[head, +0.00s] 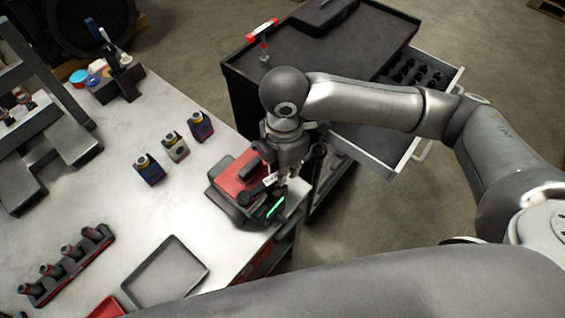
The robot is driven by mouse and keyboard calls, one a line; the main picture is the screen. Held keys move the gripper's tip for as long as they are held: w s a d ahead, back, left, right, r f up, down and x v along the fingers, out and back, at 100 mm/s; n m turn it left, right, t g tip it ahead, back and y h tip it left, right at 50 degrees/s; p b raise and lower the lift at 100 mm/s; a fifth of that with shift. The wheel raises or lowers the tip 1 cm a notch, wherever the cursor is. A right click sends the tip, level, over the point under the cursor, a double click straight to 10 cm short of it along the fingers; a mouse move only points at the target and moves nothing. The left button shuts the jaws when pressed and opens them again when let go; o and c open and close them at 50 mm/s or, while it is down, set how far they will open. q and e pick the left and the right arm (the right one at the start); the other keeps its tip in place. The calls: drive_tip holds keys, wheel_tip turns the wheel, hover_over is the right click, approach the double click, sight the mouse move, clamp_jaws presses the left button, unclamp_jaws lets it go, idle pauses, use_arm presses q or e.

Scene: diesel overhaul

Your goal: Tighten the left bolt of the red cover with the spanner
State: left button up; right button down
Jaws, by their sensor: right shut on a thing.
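The red cover (232,178) sits on a dark block at the right corner of the bench. My right gripper (277,195) is at the right side of the cover, pointing down. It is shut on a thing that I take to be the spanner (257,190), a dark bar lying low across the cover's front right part. The gripper hides much of it. The left bolt of the cover cannot be made out, nor whether the spanner is around it. A green strip shows by the fingers. My left gripper is not in view.
The bench (110,215) holds several small bottles (176,148), an empty grey tray (165,273) and a red rack (66,265) of dark cylinders. A black tool cart (340,50) with an open drawer stands behind my right arm. The bench between bottles and tray is clear.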

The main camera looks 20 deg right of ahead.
drive_tip(key=shift+s+d+m, duration=0.2)
drive_tip(key=shift+s+m, duration=0.35)
drive_tip(key=shift+s+d+m, duration=0.15)
drive_tip(key=shift+s+m, duration=0.35)
drive_tip(key=shift+m, duration=0.05)
drive_tip(key=s+m, duration=0.2)
drive_tip(key=shift+s+m, duration=0.1)
drive_tip(key=shift+m, duration=0.2)
drive_tip(key=shift+s+a+m, duration=0.2)
drive_tip(key=shift+s+m, duration=0.9)
drive_tip(key=shift+m, duration=0.2)
